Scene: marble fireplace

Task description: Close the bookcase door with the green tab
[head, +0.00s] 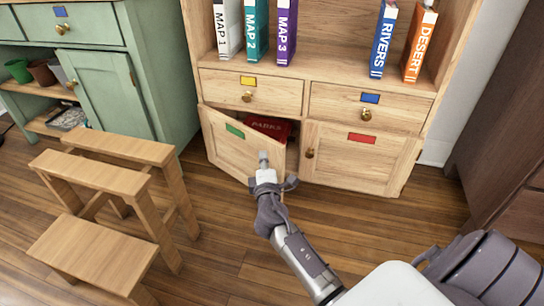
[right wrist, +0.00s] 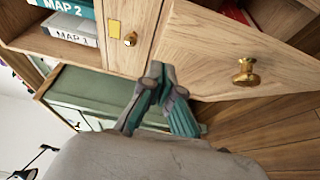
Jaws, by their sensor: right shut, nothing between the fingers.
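The bookcase door with the green tab (head: 228,150) stands ajar at the lower left of the wooden bookcase. The green tab (head: 235,131) is on its upper front. In the right wrist view the door (right wrist: 215,55) fills the upper right, with its brass knob (right wrist: 246,72). My right gripper (head: 264,158) is shut and empty, in front of the door near its free edge. Its closed fingers (right wrist: 158,75) show close to the door's edge in the wrist view; I cannot tell if they touch. My left gripper is not in view.
A red book (head: 270,127) lies inside the opening. The door with the red tab (head: 361,138) beside it is closed. A stepped wooden stool (head: 92,252) stands at the left, before a green cabinet (head: 112,95). Floor (head: 235,245) left of my arm is clear.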

